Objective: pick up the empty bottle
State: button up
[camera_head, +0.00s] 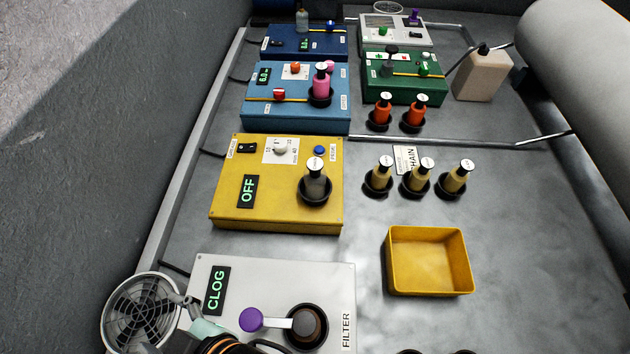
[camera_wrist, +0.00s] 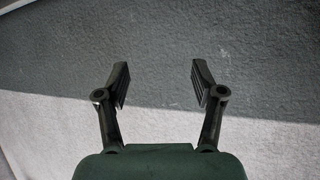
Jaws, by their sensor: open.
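In the head view, a grey, see-through-looking bottle (camera_head: 315,181) with a white-topped dark cap stands upright in a black cup on the yellow box (camera_head: 229,216), whose display reads OFF. It shows no coloured fill, unlike the yellowish bottles (camera_head: 417,177) to its right; I cannot confirm that it is empty. My gripper (camera_wrist: 160,78) shows in the wrist view with its two dark fingers spread apart and nothing between them. It faces a plain grey surface, and no bottle is in that view. Part of my arm shows at the bottom left of the head view, well below the grey bottle.
An empty yellow tray (camera_head: 398,280) sits right of centre. The white FILTER box (camera_head: 283,278) with a CLOG display is in front. Orange bottles (camera_head: 383,109), a blue box (camera_head: 258,119), a green box (camera_head: 412,96) and a beige jug (camera_head: 482,75) stand farther back. A grey wall rises at left.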

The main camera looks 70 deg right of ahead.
jog(key=shift+o, duration=1.1)
